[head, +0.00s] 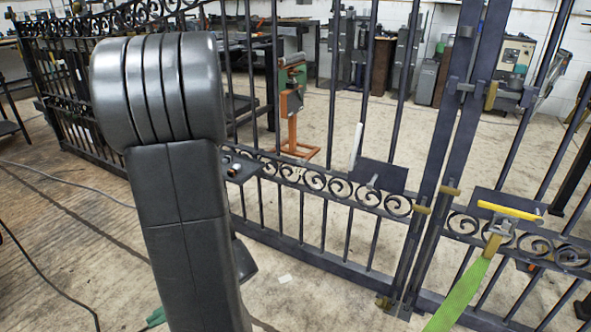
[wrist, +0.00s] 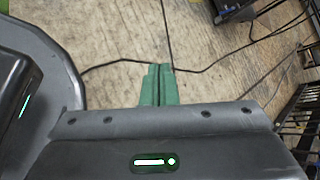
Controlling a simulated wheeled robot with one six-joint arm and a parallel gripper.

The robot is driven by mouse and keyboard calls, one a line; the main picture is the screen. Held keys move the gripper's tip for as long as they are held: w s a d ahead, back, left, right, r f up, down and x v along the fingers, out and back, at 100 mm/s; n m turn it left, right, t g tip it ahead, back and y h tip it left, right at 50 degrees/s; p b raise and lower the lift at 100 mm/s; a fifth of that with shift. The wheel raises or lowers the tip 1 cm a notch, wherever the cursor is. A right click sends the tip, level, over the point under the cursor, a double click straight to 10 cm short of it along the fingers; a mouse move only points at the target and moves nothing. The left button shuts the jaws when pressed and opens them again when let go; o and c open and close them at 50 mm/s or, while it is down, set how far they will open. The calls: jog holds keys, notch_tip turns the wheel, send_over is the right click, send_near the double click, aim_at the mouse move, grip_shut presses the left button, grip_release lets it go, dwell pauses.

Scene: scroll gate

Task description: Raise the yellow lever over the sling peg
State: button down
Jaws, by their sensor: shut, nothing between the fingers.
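The yellow lever (head: 510,211) is at the right in the head view, lying nearly level in front of a dark plate (head: 520,201) on the right gate leaf. A green sling (head: 462,296) hangs just below it, with a brass-coloured end (head: 493,243) by a small grey fitting under the lever. I cannot tell clearly whether that fitting is the sling peg. My gripper (wrist: 157,70) shows green fingers in the wrist view, shut and empty above the floor. It is far left of the lever, apart from the gate.
A white upright handle (head: 356,146) stands by a dark plate (head: 382,174) on the left gate leaf. Brass-coloured fittings (head: 450,191) sit where the leaves meet. My arm hides part of the left leaf. Black cables (head: 65,180) lie on the otherwise open floor at left.

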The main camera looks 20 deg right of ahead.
jog(key=w+d+r+m+t+y+p, duration=0.15)
jog(key=w+m+t+y+p, duration=0.25)
jog(key=w+m+t, duration=1.05)
jog(key=w+d+f+m+t+h+p, duration=0.1)
jog(key=w+d+f+m+t+h, duration=0.1)
jog(key=w+d, duration=0.4)
jog(key=w+d+f+m+t+h+p, duration=0.1)
jog(key=w+d+f+m+h+p, duration=0.1)
jog(key=w+d+h, duration=0.4)
jog(key=shift+w+d+f+m+t, duration=0.15)
jog(key=shift+w+f+m+t, duration=0.2)
jog(key=shift+w+f+m, duration=0.55)
jog(key=shift+r, duration=0.1)
